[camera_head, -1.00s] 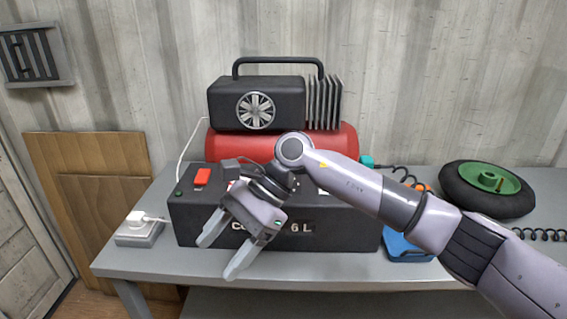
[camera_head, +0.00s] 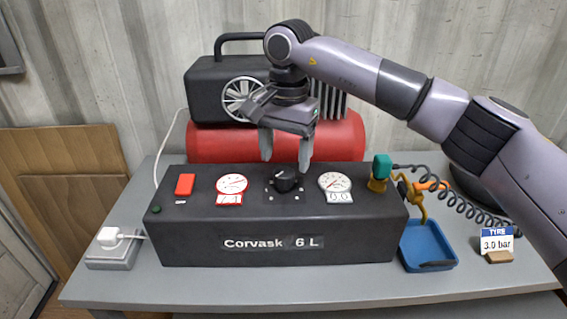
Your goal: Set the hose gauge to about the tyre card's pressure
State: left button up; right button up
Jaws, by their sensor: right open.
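My right gripper (camera_head: 286,152) is open, pointing down just above and behind a black knob (camera_head: 285,179) on the compressor panel (camera_head: 280,220). No contact with the knob is clear. The gauge right of the knob (camera_head: 335,181) has a white face, and its small display reads 0.0. The left gauge (camera_head: 231,184) has a red rim, and its display seems to read 7.1. The tyre card (camera_head: 496,240) at the right reads 3.0 bar. The coiled black hose (camera_head: 455,193) runs right from the teal-topped coupling (camera_head: 381,168). My left gripper is out of view.
A red rocker switch (camera_head: 185,184) sits at the panel's left. A red tank (camera_head: 225,142) and black motor stand behind. A blue tray (camera_head: 428,246) lies right of the panel. A white plug sits in a socket box (camera_head: 113,247) at left. My arm partly hides the tyre.

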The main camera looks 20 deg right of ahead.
aim_at(284, 172)
jog(key=shift+f, duration=1.8)
jog(key=shift+c, duration=0.3)
jog(key=c, duration=1)
